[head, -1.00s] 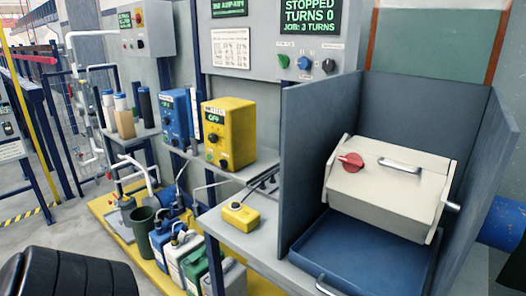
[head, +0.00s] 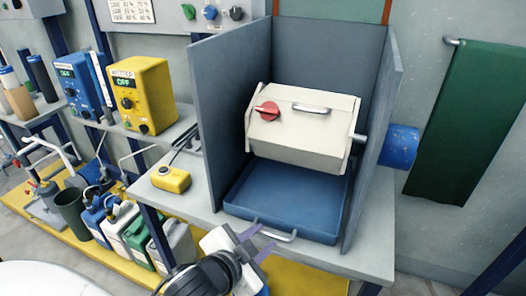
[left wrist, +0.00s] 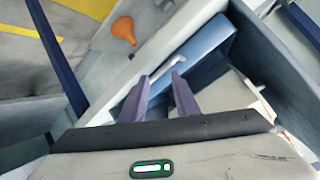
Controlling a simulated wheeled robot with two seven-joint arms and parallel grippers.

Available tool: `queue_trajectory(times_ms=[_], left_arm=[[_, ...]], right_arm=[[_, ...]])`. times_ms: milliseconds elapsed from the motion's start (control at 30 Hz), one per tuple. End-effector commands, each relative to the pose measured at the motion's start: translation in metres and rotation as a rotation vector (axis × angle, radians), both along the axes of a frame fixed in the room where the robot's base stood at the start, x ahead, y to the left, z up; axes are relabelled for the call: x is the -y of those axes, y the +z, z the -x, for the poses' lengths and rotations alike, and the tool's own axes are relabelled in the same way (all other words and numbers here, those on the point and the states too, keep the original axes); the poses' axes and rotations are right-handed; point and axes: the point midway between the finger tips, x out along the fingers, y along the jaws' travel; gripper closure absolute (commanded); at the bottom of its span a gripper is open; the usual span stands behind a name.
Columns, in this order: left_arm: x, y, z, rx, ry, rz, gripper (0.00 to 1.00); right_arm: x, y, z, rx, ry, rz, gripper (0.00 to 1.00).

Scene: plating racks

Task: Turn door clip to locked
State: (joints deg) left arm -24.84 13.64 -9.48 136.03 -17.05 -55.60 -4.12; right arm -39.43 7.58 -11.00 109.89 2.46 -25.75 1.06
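The door clip is a red knob (head: 267,111) on the left of the sloped front of a cream barrel (head: 300,125). A metal handle (head: 312,108) is on the same face. My left gripper (head: 257,242) is in front of the bench, below the front edge of the blue tray and well apart from the clip. Its two purple fingers are spread with nothing between them, as the left wrist view also shows (left wrist: 160,82). The clip cannot be made out in the left wrist view. My right gripper is not in view.
Grey panels (head: 228,110) stand left, behind and right of the barrel. The blue tray (head: 245,215) with a front handle (head: 275,232) lies below it. A yellow box (head: 171,179) sits on the bench to the left. A green cloth (head: 465,130) hangs at right.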

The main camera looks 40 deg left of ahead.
Motion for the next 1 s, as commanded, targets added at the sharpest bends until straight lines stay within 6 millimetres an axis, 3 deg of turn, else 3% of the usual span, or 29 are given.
queue_trajectory(times_ms=[167, 267, 333, 400, 433, 500, 567, 633, 733, 767, 867, 900, 1000], left_arm=[[-0.003, 0.095, -0.048, 0.318, -0.094, -0.221, 0.72], [0.009, 0.177, -0.067, 0.576, -0.18, -0.426, 0.72], [0.034, 0.253, -0.067, 0.824, -0.271, -0.65, 0.72], [0.074, 0.32, -0.049, 1.08, -0.381, -0.926, 0.72], [0.093, 0.338, -0.038, 1.177, -0.432, -1.047, 0.72], [0.138, 0.361, -0.012, 1.371, -0.561, -1.334, 0.72], [0.171, 0.36, 0.009, 1.5, -0.681, -1.595, 0.72], [0.199, 0.341, 0.023, 1.6, -0.836, -1.917, 0.72], [0.207, 0.293, 0.021, 1.606, -1.089, -2.405, 0.72], [0.201, 0.278, 0.015, -1.494, 1.119, 2.432, 0.72], [0.155, 0.239, -0.018, -0.958, 1.107, 2.256, 0.72], [0.127, 0.231, -0.033, -0.757, 1.109, 2.189, 0.72], [0.053, 0.232, -0.062, -0.325, 1.124, 2.043, 0.72]], right_arm=[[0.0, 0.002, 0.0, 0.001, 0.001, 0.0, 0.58], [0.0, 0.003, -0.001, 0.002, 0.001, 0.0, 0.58], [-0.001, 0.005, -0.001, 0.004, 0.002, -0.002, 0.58], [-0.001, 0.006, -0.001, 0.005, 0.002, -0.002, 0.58], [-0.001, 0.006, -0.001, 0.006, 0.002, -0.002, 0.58], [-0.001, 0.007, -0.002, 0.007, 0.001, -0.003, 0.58], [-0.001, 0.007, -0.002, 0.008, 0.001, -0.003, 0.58], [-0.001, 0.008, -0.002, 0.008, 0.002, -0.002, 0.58], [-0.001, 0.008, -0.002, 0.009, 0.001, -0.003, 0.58], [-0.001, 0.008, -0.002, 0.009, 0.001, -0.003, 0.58], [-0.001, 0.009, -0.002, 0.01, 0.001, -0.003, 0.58], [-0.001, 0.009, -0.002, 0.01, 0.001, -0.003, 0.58], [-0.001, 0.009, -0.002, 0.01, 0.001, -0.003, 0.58]])
